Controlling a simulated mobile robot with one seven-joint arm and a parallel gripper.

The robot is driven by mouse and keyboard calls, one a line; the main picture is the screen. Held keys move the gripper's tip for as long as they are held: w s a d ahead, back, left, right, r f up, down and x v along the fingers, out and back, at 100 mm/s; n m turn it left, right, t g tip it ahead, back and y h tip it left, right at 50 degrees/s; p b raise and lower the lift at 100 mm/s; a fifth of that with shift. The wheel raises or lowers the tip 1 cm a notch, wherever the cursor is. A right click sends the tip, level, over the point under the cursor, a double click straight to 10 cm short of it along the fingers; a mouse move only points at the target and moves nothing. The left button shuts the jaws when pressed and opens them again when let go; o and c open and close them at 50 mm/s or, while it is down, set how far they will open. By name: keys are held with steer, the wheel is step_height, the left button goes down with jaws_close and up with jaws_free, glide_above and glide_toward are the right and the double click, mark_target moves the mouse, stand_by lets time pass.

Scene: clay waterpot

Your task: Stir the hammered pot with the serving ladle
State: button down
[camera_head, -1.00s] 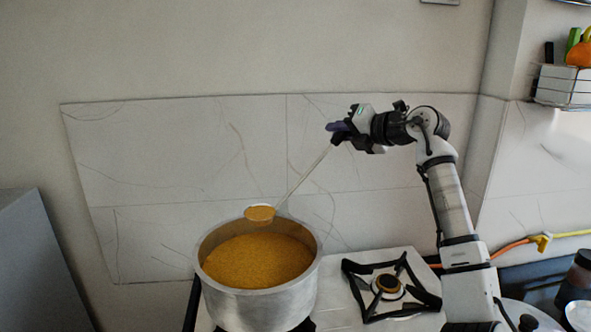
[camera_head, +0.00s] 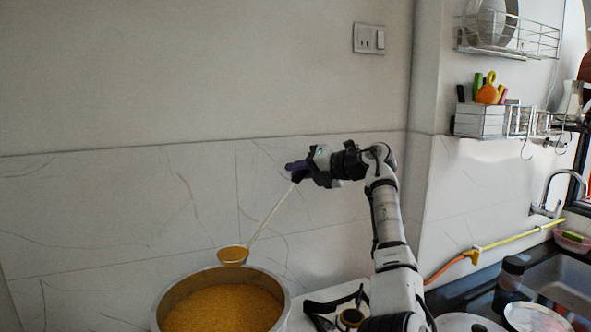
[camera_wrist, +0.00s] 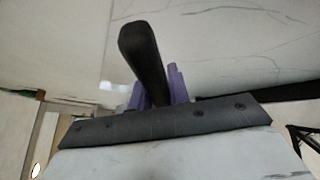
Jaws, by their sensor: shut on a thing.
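The hammered pot (camera_head: 165,302) is a wide silvery metal pot at the bottom of the head view, filled with a grainy orange-yellow food. The serving ladle (camera_head: 266,222) slants down to the left from my gripper (camera_head: 297,172). Its bowl (camera_head: 233,256) appears above the pot's back rim and shows the same orange-yellow colour. My gripper is shut on the ladle's dark handle, which also shows in the wrist view (camera_wrist: 143,62) between purple finger pads. The pot's lower part is cut off by the frame edge.
A stove burner (camera_head: 350,316) stands right of the pot, partly behind my arm. A sink (camera_head: 570,282), plates (camera_head: 535,318) and a dark jar (camera_head: 511,270) are at the right. A wall rack (camera_head: 480,122) hangs above. The tiled wall stands close behind the ladle.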

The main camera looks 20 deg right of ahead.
mark_target(301, 181)
steer(key=shift+s+a+f+n, duration=0.6)
steer(key=shift+s+a+f, duration=0.2)
steer(key=shift+f, duration=0.25)
stand_by(0.4)
